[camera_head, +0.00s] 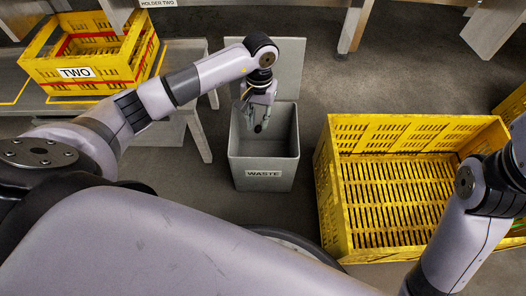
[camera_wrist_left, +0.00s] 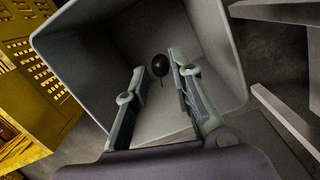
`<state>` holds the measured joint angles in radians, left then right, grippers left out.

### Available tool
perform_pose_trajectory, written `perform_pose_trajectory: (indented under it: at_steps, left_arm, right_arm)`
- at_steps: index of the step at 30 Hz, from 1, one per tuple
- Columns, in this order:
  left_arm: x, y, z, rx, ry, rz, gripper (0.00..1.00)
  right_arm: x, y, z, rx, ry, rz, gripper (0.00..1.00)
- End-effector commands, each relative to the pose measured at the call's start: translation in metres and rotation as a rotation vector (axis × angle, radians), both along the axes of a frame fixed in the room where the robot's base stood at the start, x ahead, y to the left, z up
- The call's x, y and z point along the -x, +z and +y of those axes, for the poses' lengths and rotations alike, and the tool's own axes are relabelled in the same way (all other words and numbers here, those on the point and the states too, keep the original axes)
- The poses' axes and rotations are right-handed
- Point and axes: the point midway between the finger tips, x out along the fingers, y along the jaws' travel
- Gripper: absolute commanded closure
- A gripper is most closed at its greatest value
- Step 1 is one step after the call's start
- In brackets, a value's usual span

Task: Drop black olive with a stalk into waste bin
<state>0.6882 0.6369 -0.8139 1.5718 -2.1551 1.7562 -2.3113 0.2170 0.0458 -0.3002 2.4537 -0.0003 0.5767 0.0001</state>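The grey waste bin (camera_head: 263,172), labelled WASTE, stands on the floor in the middle of the head view with its lid raised behind it. My left gripper (camera_head: 260,118) points down over its opening. In the left wrist view the bin's inside (camera_wrist_left: 105,50) surrounds the gripper's fingers (camera_wrist_left: 158,68), which are parted. The black olive (camera_wrist_left: 160,65), with a thin stalk, shows just by the fingertips, with a gap to the left finger. It shows as a dark spot below the fingers in the head view (camera_head: 258,128). My right gripper is out of view.
A large yellow crate (camera_head: 336,205) stands right of the bin and looks empty. A yellow crate labelled TWO (camera_head: 112,78) sits on a grey table (camera_head: 186,60) at the left. My right arm hangs over the right side.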

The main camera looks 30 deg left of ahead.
Motion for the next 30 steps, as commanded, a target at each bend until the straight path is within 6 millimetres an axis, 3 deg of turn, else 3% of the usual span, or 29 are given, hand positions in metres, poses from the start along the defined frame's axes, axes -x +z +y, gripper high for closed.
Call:
perform_pose_trajectory:
  at_steps: [7,17,23,30]
  left_arm:
    - [0.0,0.0,0.0,0.0,0.0,0.0,0.6]
    - [-0.001,0.003,0.0,0.001,0.0,-0.002,0.6]
    - [-0.005,0.032,0.001,-0.001,-0.001,-0.006,0.6]
    - [-0.011,0.083,0.002,-0.001,-0.001,-0.005,0.6]
  right_arm:
    - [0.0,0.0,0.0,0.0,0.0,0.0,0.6]
    - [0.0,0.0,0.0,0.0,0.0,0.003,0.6]
    - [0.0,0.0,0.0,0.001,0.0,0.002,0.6]
    - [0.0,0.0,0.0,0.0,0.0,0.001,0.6]
